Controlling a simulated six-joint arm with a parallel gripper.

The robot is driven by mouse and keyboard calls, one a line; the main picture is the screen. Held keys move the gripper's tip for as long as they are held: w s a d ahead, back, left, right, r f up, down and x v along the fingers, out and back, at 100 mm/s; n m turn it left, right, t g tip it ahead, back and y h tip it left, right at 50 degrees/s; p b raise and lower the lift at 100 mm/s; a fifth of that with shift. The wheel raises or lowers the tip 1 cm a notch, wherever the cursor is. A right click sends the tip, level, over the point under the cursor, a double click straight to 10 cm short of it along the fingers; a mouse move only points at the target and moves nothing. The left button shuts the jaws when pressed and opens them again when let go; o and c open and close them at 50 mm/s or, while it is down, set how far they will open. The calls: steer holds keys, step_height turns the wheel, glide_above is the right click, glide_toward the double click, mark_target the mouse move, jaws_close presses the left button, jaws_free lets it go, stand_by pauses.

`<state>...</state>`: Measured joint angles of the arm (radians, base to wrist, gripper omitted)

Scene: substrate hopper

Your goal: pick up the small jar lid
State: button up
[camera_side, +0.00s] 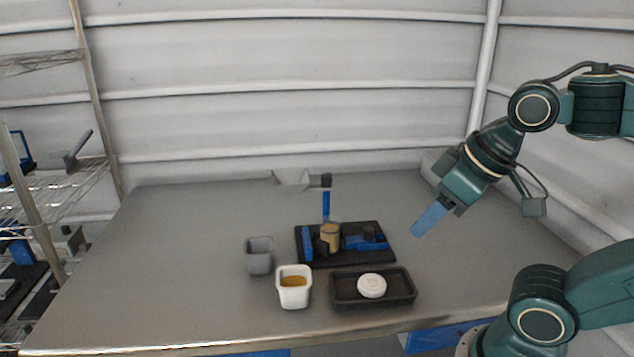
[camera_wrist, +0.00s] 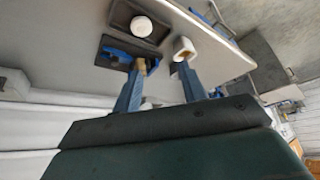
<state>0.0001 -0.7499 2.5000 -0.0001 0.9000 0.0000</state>
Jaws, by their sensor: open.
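The small jar lid (camera_side: 372,286) is a round white disc lying flat in a shallow dark tray (camera_side: 345,304) near the table's front edge. In the wrist view the lid (camera_wrist: 141,26) shows at the top, in the tray (camera_wrist: 118,17). My gripper (camera_side: 425,225) is in the air above the right part of the table, up and to the right of the lid and apart from it. In the wrist view its two blue fingers (camera_wrist: 158,82) are spread with a gap between them and nothing held.
Behind the tray stands a black base with blue blocks (camera_side: 362,242) and a tan jar (camera_side: 330,236). A white cup (camera_side: 294,288) with amber contents and a grey cup (camera_side: 259,255) stand to the left. A hopper (camera_side: 292,178) is at the back. The table's left side is clear.

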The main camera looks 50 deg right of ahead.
stand_by(0.3)
steer(key=o, duration=0.4)
steer(key=w+d+f+m+g, duration=0.2)
steer(key=w+m, duration=0.1)
steer(key=m, duration=0.3)
steer(key=w+d+f+m+g+y, duration=0.1)
steer(key=w+d+f+m, duration=0.1)
steer(key=m, duration=0.4)
steer(key=w+d+f+m+g, duration=0.2)
steer(key=w+d+f+m, duration=0.1)
steer(key=w+f+m, duration=0.1)
steer(key=shift+w+f+m+g+y, duration=0.1)
steer(key=shift+w+m+g+y, duration=0.1)
steer(key=shift+w+m, duration=0.35)
steer(key=shift+w+f+m+g+y, duration=0.1)
steer(key=shift+w+m+y, duration=0.1)
steer(key=shift+m, duration=0.55)
glide_above(374, 280)
steer(key=shift+f, duration=4.2)
